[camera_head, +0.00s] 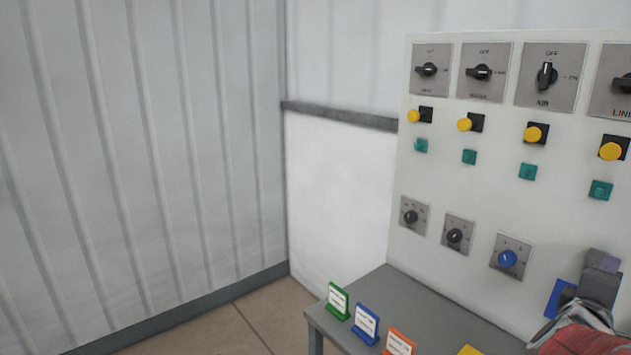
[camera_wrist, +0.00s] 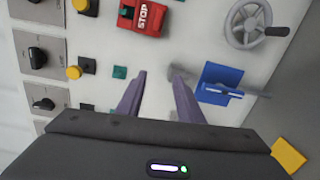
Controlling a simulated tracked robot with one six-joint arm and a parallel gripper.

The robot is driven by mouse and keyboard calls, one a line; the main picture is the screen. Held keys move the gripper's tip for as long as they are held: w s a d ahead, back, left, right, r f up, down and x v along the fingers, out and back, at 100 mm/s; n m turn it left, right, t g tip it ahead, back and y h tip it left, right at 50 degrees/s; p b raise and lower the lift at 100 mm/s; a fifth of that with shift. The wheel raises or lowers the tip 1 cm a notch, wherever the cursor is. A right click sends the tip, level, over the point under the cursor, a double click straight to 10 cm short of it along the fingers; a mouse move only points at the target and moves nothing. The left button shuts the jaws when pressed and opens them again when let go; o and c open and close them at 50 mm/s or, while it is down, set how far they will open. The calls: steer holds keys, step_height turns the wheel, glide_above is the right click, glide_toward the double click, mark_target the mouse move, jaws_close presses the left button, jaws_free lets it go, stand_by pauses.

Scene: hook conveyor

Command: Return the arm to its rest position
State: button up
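My gripper (camera_head: 603,263) is at the lower right of the head view, in front of the white control panel (camera_head: 445,170), with part of my arm below it. In the wrist view my gripper (camera_wrist: 158,75) has its two purple fingers spread apart, with nothing between them. The panel fills the background there. I cannot tell whether the fingertips touch it.
A grey table (camera_head: 390,290) stands below the panel with green (camera_head: 338,301), blue (camera_head: 366,324) and orange (camera_head: 399,343) label stands. The wrist view shows a red STOP box (camera_wrist: 145,17), a handwheel (camera_wrist: 247,22) and a blue plate with a lever (camera_wrist: 219,78). Floor (camera_head: 230,325) at left is clear.

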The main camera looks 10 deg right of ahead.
steer(key=w+a+f+m+t+y, duration=0.1)
steer(key=w+a+f+t+y, duration=0.3)
steer(key=a, duration=0.9)
steer(key=w+a+f+g+y, duration=0.15)
steer(key=w+a+y, duration=0.5)
steer(key=a, duration=0.65)
steer(key=s+a+f+m+g+y, duration=0.2)
steer(key=s+a+f, duration=0.1)
steer(key=s+a, duration=0.4)
steer(key=s+a+f+m+g+y, duration=0.2)
steer(key=s+a, duration=0.4)
steer(key=a, duration=0.6)
steer(key=shift+s+f+m+g+y, duration=0.35)
steer(key=shift+f+m+y, duration=0.25)
steer(key=shift+f+y, duration=0.05)
